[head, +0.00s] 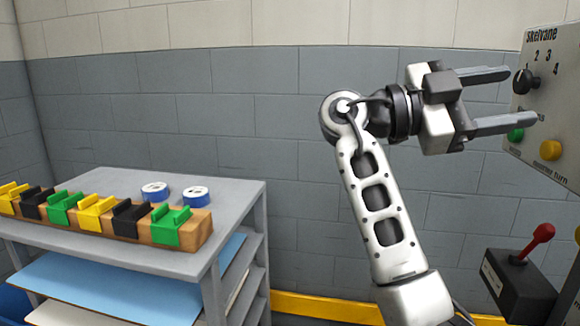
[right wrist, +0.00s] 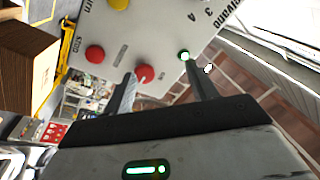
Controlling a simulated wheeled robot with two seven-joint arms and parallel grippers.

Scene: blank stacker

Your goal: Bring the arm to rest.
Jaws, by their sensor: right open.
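My right arm (head: 375,205) rises from the bottom of the head view and bends to the right at its upper joint. My right gripper (head: 522,95) is open, with two grey fingers spread apart and nothing between them. It points right at the control panel (head: 560,120), its fingertips overlapping the panel's left part in the picture; I cannot tell whether they touch it. In the right wrist view the open fingers (right wrist: 160,70) also point towards the panel (right wrist: 150,35), with a red button (right wrist: 144,73) between them and a lit green one (right wrist: 184,56) near one fingertip. My left gripper is not in view.
The panel carries a black knob (head: 526,82), a green button (head: 515,134) and a yellow button (head: 550,150). A red-knobbed lever (head: 541,235) stands below. A grey shelf cart (head: 240,200) at left holds a wooden block with coloured clips and two blue-white tape rolls.

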